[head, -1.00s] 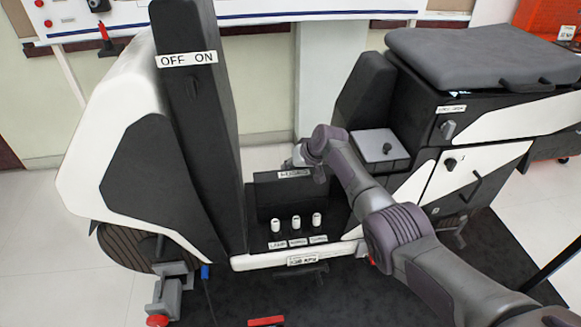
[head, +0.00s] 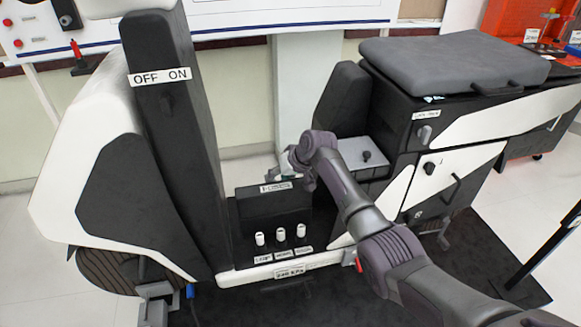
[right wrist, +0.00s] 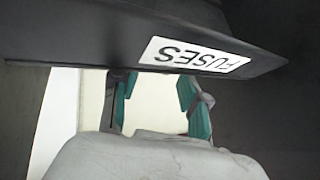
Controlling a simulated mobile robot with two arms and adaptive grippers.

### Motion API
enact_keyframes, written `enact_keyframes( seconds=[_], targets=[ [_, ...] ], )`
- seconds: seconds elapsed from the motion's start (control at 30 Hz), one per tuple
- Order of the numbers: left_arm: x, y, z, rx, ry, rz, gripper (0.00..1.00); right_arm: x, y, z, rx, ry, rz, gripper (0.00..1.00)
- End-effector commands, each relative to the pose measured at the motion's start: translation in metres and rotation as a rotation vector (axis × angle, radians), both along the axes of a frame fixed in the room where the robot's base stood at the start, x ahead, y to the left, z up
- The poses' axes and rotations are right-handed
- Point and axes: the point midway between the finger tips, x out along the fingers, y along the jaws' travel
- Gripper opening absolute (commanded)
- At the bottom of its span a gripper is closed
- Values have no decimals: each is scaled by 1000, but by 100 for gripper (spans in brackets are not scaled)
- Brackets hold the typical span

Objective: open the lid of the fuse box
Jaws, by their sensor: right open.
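The black fuse box (head: 272,207) stands low in the middle of the machine in the head view. Its lid carries a white FUSES label (head: 276,186) and looks shut. In the right wrist view the dark lid (right wrist: 100,35) spans the top, with the label upside down (right wrist: 195,56). My right gripper (head: 291,167) is at the far edge of the box. Its fingers (right wrist: 157,102) are open and apart, with their tips close to or partly behind the lid edge. I cannot tell whether they touch it. My left gripper is not in view.
Several white fuses or knobs (head: 281,235) stand in front of the box. A tall black column (head: 165,120) marked OFF ON rises at left. At right are a grey plate with a knob (head: 362,157) and a padded seat (head: 450,62).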

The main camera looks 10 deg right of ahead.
Motion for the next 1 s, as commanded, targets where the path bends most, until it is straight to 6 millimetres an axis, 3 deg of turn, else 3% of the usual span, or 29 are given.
enact_keyframes(
  seconds=[0.43, 1.0],
  targets=[
    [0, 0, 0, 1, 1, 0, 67, -33, -29, 58, 0, -1, -2, 45],
    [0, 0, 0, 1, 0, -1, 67, -38, -32, 65, 0, 0, -1, 45]
  ],
)
